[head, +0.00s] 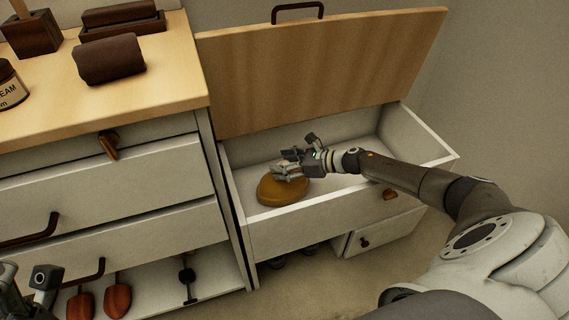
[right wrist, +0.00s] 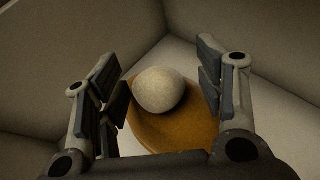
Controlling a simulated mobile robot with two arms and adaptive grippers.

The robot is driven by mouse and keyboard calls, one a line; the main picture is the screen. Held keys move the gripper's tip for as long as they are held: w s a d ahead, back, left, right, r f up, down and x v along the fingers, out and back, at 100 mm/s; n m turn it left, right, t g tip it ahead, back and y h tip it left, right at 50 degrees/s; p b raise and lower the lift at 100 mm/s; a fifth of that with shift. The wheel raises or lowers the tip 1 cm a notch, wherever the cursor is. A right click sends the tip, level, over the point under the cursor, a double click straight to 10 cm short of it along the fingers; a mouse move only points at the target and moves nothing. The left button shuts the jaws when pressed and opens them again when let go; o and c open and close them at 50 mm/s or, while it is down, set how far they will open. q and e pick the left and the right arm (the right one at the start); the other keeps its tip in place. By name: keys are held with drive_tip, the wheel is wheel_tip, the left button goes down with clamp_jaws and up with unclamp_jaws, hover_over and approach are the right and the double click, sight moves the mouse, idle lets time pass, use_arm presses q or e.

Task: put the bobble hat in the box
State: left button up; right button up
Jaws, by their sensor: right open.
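The bobble hat (head: 283,191) is mustard-brown and lies inside the white box (head: 330,207), at its left end. In the right wrist view the hat (right wrist: 188,132) shows its pale round bobble (right wrist: 158,90). My right gripper (head: 286,163) reaches into the box just over the hat. Its fingers (right wrist: 160,82) are open, one on each side of the bobble, with gaps to both. The gripper hides part of the hat in the head view. My left gripper (head: 28,284) shows only partly at the lower left corner; its jaws are unclear.
The box's wooden lid (head: 320,70) stands raised at the back. Left of the box is a drawer cabinet (head: 110,195) with a dark roll (head: 109,59) and wooden holders on top. Red-brown shoes (head: 117,297) are on its lower shelf. The right part of the box is empty.

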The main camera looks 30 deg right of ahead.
drive_tip(key=shift+r, duration=0.2)
drive_tip(key=p+v, duration=0.2)
drive_tip(key=v, duration=0.5)
drive_tip(key=shift+s, duration=0.2)
